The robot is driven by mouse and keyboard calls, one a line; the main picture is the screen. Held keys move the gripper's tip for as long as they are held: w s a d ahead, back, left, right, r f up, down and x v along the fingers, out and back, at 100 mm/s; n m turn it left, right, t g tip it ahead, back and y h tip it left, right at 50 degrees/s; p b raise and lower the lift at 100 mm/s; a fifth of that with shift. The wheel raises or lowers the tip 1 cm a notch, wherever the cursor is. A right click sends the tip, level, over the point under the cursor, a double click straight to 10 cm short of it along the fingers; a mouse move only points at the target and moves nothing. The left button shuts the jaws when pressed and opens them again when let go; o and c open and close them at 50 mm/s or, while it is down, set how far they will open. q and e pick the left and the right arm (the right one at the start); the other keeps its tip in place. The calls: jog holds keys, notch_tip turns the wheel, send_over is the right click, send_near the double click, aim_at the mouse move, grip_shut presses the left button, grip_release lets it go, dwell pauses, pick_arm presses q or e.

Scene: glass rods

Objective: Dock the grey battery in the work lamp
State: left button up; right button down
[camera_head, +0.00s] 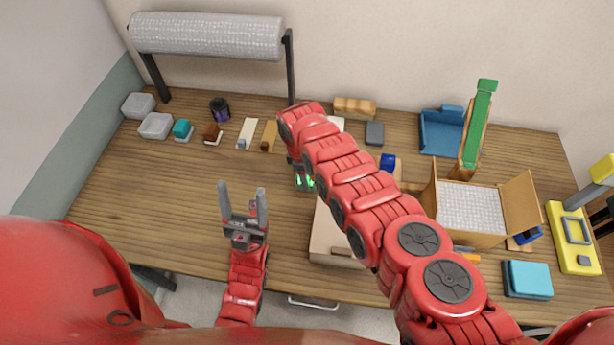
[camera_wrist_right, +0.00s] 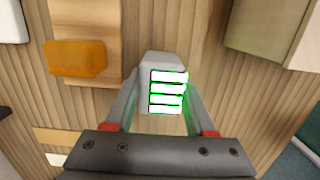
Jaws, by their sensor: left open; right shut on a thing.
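The grey battery (camera_wrist_right: 162,68) has several bright green bars and sits between the fingers of my right gripper (camera_wrist_right: 160,105), which is shut on it. In the head view my right arm hides most of this gripper (camera_head: 300,172); the battery's green glow (camera_head: 304,181) shows beneath it, over the table's middle. I cannot tell if the battery touches the table. A yellow device (camera_head: 575,240) with a grey square frame and a yellow head (camera_head: 602,168), seemingly the work lamp, stands at the far right, partly cut off. My left gripper (camera_head: 242,190) is open and empty over the front-left table.
An open cardboard box (camera_head: 462,236) with white padding stands between the right arm and the yellow device. A teal box (camera_head: 527,279), a blue holder (camera_head: 440,132) and a green-topped post (camera_head: 480,115) are nearby. Small items line the back.

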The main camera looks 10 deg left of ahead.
jog(key=shift+f, duration=0.2)
jog(key=shift+c, duration=1.2)
grip_release()
jog(key=shift+r, duration=0.1)
